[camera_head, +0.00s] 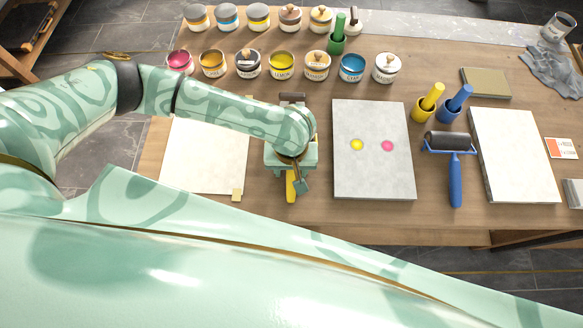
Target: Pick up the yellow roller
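The yellow roller (291,188) lies on the wooden table between a pale sheet and a grey slab. Its yellow handle points toward me. A dark roller head (292,97) shows beyond my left arm and seems to belong to it; the middle is hidden by my wrist. My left gripper (299,184) is pointed down over the handle, at or very near it. Whether its fingers are open or closed on the handle cannot be made out. My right gripper is not in view.
A blue roller (455,185) lies right of the grey slab (374,180), which bears yellow and pink ink spots. Yellow (424,108) and blue (450,109) cups with sticks stand behind it. Several ink jars (281,65) line the back. A pale sheet (200,160) lies left.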

